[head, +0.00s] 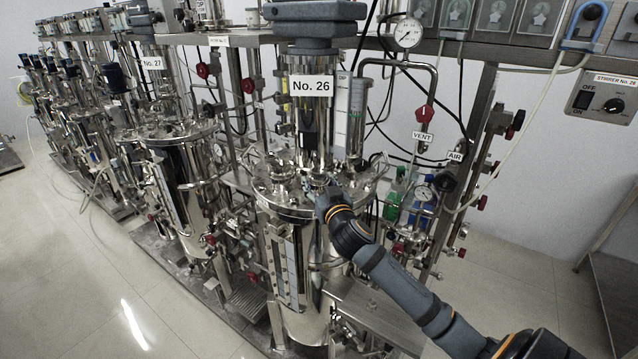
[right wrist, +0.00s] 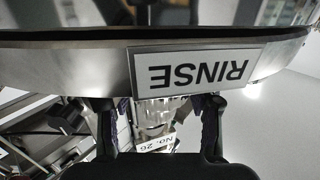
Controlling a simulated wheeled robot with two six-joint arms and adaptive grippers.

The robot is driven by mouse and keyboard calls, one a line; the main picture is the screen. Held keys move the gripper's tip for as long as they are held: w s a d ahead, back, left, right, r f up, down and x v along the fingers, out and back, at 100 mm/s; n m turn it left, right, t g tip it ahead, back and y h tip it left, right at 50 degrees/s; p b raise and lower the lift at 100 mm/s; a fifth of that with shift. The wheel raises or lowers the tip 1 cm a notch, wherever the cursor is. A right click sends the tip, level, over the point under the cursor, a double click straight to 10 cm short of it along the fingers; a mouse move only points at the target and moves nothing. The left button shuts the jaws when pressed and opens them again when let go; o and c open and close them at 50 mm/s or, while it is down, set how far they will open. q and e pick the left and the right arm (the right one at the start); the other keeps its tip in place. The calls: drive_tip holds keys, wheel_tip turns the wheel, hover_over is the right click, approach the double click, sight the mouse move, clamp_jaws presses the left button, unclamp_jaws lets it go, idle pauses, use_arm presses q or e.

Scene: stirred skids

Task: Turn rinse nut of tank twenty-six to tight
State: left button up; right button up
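Tank twenty-six (head: 300,285) is a shiny steel vessel in the middle of the head view, with a "No. 26" sign (head: 311,86) above its lid. My right gripper (head: 328,198) is at the front of the lid rim. In the right wrist view, a "RINSE" label (right wrist: 193,68) shows upside down on a curved steel rim. There my right gripper's two dark fingers (right wrist: 158,112) are spread wide. A shiny metal piece (right wrist: 154,115) shows between them, with gaps on both sides. I cannot tell whether it is the rinse nut. My left gripper is not in view.
Tank twenty-seven (head: 185,190) stands to the left, with more tanks behind it. A pressure gauge (head: 408,33), a red vent valve (head: 424,115) and pipes stand to the right. A stirrer switch box (head: 603,98) is on the right wall. The floor (head: 90,290) at left is clear.

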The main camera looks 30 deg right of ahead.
drive_tip(key=c, duration=0.4)
drive_tip(key=m+g+h+b, duration=0.1)
drive_tip(key=h+b, duration=0.1)
drive_tip(key=m+g+h+b, duration=0.1)
drive_tip(key=m+h+b, duration=0.1)
drive_tip(key=b, duration=0.1)
drive_tip(key=shift+f+m+h, duration=0.2)
drive_tip(key=shift+m+h, duration=0.1)
drive_tip(key=shift+h, duration=0.1)
drive_tip(key=m+g+h+b, duration=0.5)
drive_tip(key=g+b, duration=0.1)
drive_tip(key=b, duration=0.2)
drive_tip(key=shift+r+h, duration=0.1)
drive_tip(key=shift+h, duration=0.2)
drive_tip(key=m+g+h+b, duration=0.1)
drive_tip(key=m+g+b, duration=0.1)
drive_tip(key=g+b, duration=0.1)
drive_tip(key=shift+g+h, duration=0.3)
drive_tip(key=shift+r+m+g+h+b, duration=0.2)
drive_tip(key=shift+m+g+h+b, duration=0.2)
drive_tip(key=shift+m+g+b, duration=0.9)
drive_tip(key=shift+m+g, duration=0.5)
drive_tip(key=shift+g, duration=0.6)
